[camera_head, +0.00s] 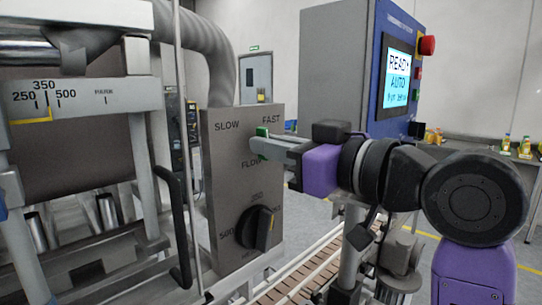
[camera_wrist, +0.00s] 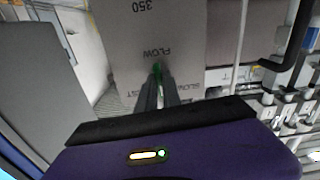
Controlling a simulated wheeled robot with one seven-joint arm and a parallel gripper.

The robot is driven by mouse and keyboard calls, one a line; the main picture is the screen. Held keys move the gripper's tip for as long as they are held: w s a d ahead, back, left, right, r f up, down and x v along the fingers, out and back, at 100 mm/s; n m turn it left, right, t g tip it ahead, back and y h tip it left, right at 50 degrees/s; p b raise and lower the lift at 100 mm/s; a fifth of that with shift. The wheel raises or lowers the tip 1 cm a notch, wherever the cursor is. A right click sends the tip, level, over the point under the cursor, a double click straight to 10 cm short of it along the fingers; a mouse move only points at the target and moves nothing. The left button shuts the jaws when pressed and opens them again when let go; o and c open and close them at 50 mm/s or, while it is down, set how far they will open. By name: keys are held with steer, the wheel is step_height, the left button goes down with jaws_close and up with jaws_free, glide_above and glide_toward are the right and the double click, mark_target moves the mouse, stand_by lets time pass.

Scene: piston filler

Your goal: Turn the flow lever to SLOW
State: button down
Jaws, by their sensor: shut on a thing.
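The grey control panel (camera_head: 220,190) carries the flow lever, with SLOW printed at its upper left, FAST at its upper right and FLOW below. The green flow lever (camera_head: 262,131) shows its tip just under FAST, on the right side of the dial. My gripper (camera_head: 256,146) reaches in from the right, and its fingers are shut on the lever, hiding its middle. In the wrist view the green lever (camera_wrist: 158,70) shows between my two fingers (camera_wrist: 158,88), below the upside-down FLOW label.
A black dial knob (camera_head: 255,228) sits lower on the same panel. A vertical rod (camera_head: 183,130) and the filler frame stand left of the panel. A blue cabinet with a screen (camera_head: 398,78) stands behind my arm. A slatted conveyor (camera_head: 305,265) runs below.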

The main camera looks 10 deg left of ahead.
steer(key=shift+f+n+b, duration=0.1)
steer(key=shift+n+b, duration=2)
steer(key=shift+n, duration=1.8)
steer(key=c, duration=1.5)
jaws_free()
steer(key=shift+s+d, duration=0.1)
steer(key=b+v, duration=0.1)
steer(key=v, duration=0.6)
steer(key=shift+s+d, duration=0.2)
steer(key=shift+s, duration=0.05)
